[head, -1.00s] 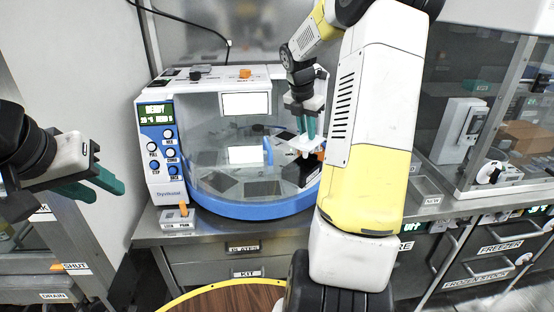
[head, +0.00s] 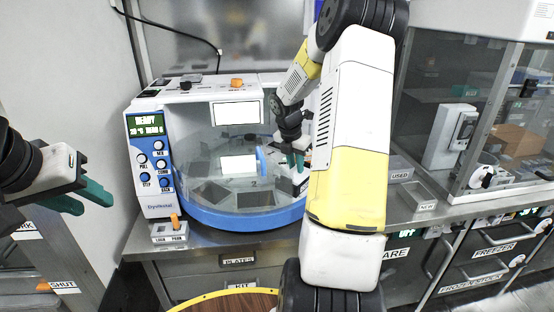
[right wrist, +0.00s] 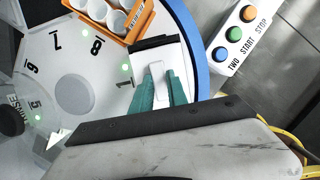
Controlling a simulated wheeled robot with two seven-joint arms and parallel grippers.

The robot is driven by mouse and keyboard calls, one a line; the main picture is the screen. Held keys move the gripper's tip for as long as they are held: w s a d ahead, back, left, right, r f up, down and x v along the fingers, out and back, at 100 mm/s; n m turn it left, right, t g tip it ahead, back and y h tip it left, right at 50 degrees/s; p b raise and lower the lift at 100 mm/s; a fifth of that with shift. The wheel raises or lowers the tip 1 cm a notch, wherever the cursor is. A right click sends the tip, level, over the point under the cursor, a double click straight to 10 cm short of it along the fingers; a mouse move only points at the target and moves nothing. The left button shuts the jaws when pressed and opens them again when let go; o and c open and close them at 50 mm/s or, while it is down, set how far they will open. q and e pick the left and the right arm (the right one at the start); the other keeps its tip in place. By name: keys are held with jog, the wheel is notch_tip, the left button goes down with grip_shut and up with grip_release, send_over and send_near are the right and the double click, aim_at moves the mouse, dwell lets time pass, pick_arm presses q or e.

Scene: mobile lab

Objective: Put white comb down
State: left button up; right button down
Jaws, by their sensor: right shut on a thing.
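My right gripper (right wrist: 158,82) has its green fingers shut on a small white upright piece, which I take to be the white comb (right wrist: 157,60). The piece is over a white block with a black strip, at the rim of the numbered turntable (right wrist: 70,45), near the mark 1. Whether it touches the surface below is unclear. In the head view the right gripper (head: 297,160) is low inside the blue-rimmed machine, and the comb is mostly hidden there. My left gripper (head: 88,198) is empty, its green fingers apart, left of the machine.
The machine (head: 152,165) has a screen reading READY. An orange rack (right wrist: 133,32) with white cups stands close beside the held piece. A white button box (right wrist: 240,35) lies outside the blue rim.

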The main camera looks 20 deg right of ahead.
jog(key=c, duration=1.3)
grip_release()
jog(key=v, duration=1.2)
jog(key=s+a+r+m+t+y, duration=0.1)
jog(key=s+a+r+m+t, duration=0.1)
jog(key=s+a+r+m, duration=0.65)
jog(key=s+a+m+t+y, duration=0.2)
jog(key=s+a+m+y, duration=0.2)
jog(key=s+a+m, duration=0.6)
jog(key=s+m, duration=0.5)
jog(key=shift+s+t, duration=0.25)
jog(key=shift+t, duration=0.05)
jog(key=shift+a+f, duration=0.1)
